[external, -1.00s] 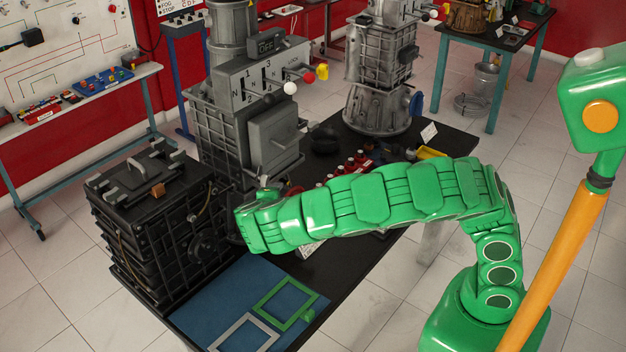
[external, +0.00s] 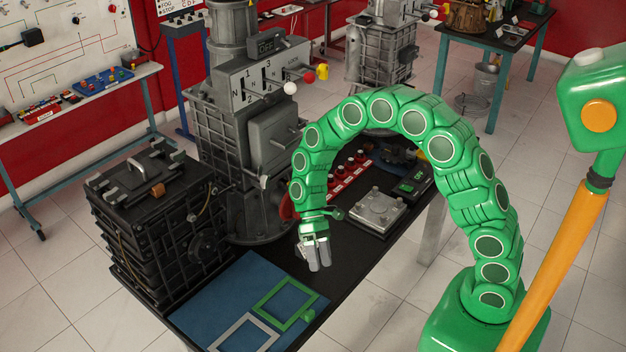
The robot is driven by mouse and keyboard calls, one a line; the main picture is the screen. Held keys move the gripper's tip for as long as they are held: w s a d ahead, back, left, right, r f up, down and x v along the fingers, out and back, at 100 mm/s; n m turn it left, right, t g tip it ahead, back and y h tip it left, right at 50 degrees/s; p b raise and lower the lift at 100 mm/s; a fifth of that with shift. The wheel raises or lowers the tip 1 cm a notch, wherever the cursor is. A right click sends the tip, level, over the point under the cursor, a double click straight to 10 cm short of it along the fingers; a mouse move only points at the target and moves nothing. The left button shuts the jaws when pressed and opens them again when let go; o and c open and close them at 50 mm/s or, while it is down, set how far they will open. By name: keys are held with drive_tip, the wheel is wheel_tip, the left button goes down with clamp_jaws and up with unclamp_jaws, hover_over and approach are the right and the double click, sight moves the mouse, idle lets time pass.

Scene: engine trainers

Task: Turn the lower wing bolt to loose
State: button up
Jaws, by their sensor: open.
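The grey engine trainer (external: 215,125) stands on the black table, with a raised cover plate (external: 272,138) on its right side. A small light fitting (external: 264,181) just below this cover may be the lower wing bolt; it is too small to tell its shape or its setting. My gripper (external: 319,268) hangs fingers down over the table in front of the trainer, to the right of and below that fitting. It is open, empty and apart from the trainer. My arched arm hides part of the table behind it.
A black ribbed box (external: 150,235) stands left of the trainer. A blue mat (external: 215,295) with green and grey frames lies at the front. A grey plate (external: 376,208) and red-knobbed parts (external: 350,172) lie right of the trainer. Shift levers (external: 290,88) stick out above.

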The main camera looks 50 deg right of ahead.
wheel_tip(320, 180, up, 4)
drive_tip(key=w+a+m+t+y, duration=0.1)
drive_tip(key=w+a+y, duration=0.15)
drive_tip(key=y, duration=0.35)
drive_tip(key=m+t+y, duration=0.8)
drive_tip(key=t, duration=0.7)
approach(268, 181)
drive_tip(key=w+a, duration=0.2)
drive_tip(key=shift+x, duration=3.8)
drive_tip(key=shift+g, duration=0.3)
drive_tip(key=c, duration=1)
